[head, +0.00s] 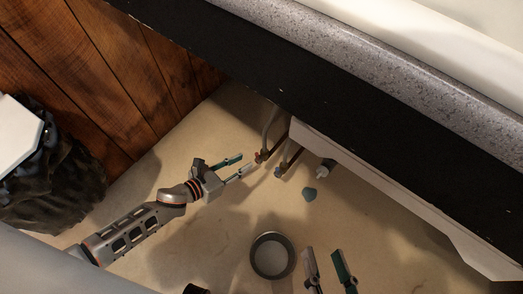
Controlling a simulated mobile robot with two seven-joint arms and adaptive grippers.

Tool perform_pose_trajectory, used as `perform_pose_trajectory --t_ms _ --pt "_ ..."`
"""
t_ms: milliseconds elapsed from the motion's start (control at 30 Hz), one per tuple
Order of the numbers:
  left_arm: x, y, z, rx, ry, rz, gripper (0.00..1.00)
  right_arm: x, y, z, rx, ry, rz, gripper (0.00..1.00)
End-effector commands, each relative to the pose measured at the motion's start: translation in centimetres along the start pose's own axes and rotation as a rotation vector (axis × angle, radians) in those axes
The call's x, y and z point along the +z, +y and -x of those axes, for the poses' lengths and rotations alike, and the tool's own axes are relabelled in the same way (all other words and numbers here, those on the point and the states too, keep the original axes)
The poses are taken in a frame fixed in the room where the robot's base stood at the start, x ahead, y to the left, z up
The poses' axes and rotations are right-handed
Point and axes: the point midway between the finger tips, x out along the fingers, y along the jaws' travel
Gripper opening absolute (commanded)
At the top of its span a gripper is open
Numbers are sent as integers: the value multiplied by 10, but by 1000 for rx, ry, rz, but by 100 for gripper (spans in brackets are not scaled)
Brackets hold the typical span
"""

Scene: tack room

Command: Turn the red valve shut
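The red valve (258,157) is a small red handle on a pipe under the counter, near the middle of the head view. My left gripper (246,162) reaches in from the left, with its fingertips just left of the red valve. Its two fingers are spread apart with nothing visible between them. I cannot tell whether a fingertip touches the valve. My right gripper (323,252) is at the bottom of the view, fingers apart and empty, well away from the valve.
The dark counter edge (250,70) overhangs behind. A blue-grey piece (309,194) and a round metal-rimmed item (272,256) are on the pale floor. A black bag (60,180) lies at left by the wood wall.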

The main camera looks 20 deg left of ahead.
Motion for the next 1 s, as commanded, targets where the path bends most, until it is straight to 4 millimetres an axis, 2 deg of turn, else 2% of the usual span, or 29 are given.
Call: perform_pose_trajectory --t_ms 33,267,500,700,1000 --pt "-15 1 -4 -10 13 -47 26 6 2 -1 3 -8 -17 40" --pt "-11 5 -22 -20 7 -131 26 2 -2 -2 -3 7 -59 40" --pt "-14 4 -58 -19 9 -125 26 8 -9 -3 -9 18 -158 40" --pt "-13 4 -80 -18 8 -125 26 10 -14 -4 -12 30 -233 40" --pt "-10 4 -88 -18 6 -127 26 8 -17 -5 -16 40 -262 40"
